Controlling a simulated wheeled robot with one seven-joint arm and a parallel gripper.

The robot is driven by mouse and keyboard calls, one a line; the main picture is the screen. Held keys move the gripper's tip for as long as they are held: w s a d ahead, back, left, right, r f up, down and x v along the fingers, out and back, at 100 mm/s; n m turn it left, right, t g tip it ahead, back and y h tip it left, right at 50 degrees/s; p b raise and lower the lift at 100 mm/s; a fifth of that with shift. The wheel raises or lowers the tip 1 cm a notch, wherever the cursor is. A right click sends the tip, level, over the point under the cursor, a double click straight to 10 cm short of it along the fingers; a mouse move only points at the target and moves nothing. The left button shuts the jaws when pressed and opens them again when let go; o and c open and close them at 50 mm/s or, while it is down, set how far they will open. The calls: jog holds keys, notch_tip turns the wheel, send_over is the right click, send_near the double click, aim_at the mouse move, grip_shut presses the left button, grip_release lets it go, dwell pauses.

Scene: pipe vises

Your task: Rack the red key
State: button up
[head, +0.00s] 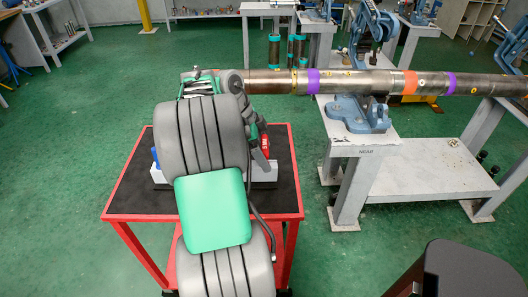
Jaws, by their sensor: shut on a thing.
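The red key (265,146) shows as a small red piece above the right end of a white rack block (265,173) on the red cart. My gripper (259,152) points down there, with its dark fingers against the red piece, and is shut on it. My own arm covers most of the gripper and the middle of the rack. I cannot tell whether the key touches the rack or hangs just above it.
The cart's black top (135,190) has a red rim and is bare at its front left. A blue piece (155,154) shows at the rack's left end. A long pipe (355,81) runs behind, held in a blue vise (358,115) on a grey stand.

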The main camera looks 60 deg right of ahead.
jog(key=o, duration=1.3)
jog(key=p+v, duration=0.2)
jog(key=v, duration=0.5)
jog(key=shift+w+r+p, duration=0.2)
jog(key=shift+r+p, duration=0.1)
jog(key=shift+a, duration=0.1)
